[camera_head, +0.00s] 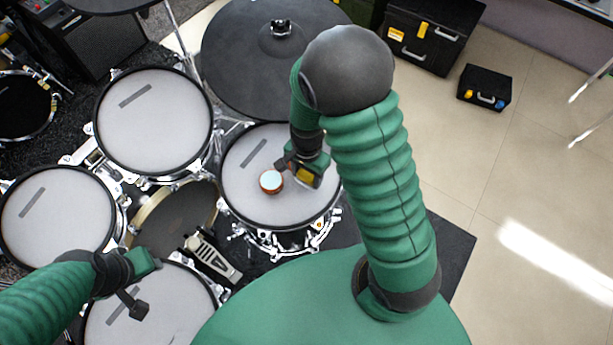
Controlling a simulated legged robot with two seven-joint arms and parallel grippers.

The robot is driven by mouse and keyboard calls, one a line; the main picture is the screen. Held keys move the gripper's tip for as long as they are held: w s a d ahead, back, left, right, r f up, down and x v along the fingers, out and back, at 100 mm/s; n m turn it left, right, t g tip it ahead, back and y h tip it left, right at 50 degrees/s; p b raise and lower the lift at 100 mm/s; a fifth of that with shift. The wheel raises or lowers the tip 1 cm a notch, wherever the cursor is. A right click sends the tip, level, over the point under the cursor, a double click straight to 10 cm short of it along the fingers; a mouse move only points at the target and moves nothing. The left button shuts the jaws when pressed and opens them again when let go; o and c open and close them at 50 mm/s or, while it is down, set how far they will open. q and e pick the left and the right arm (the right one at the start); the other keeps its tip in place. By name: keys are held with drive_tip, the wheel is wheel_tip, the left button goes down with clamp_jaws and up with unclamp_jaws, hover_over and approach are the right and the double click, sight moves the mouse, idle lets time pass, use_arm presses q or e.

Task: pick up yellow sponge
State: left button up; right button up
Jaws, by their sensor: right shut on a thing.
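The yellow sponge (304,177) is at the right gripper, over the right-hand mesh drum pad (245,205). My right gripper (302,171) is shut on the sponge, and its fingers hide part of it. I cannot tell whether the sponge touches the pad. My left gripper (146,284) is at the lower left over the front mesh pad (180,310). Its two fingers are spread apart with nothing between them.
A small orange round thing with a pale top (271,181) sits on the same pad, just left of the sponge. Other mesh pads (155,120) and a dark cymbal (235,60) stand around. Black cases (484,88) lie on the clear floor at right.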

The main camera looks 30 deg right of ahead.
drive_tip(key=s+d+p, duration=0.3)
drive_tip(key=s+p, duration=0.2)
drive_tip(key=s, duration=0.2)
drive_tip(key=s+d+r+p, duration=0.1)
drive_tip(key=s+d+p, duration=0.2)
drive_tip(key=s+p, duration=0.2)
drive_tip(key=s, duration=0.2)
drive_tip(key=shift+s+r+p, duration=0.3)
drive_tip(key=shift+s+p, duration=0.05)
drive_tip(key=shift+s, duration=0.05)
drive_tip(key=o, duration=0.9)
drive_tip(key=shift+c, duration=0.2)
drive_tip(key=c, duration=0.6)
drive_tip(key=shift+w, duration=0.1)
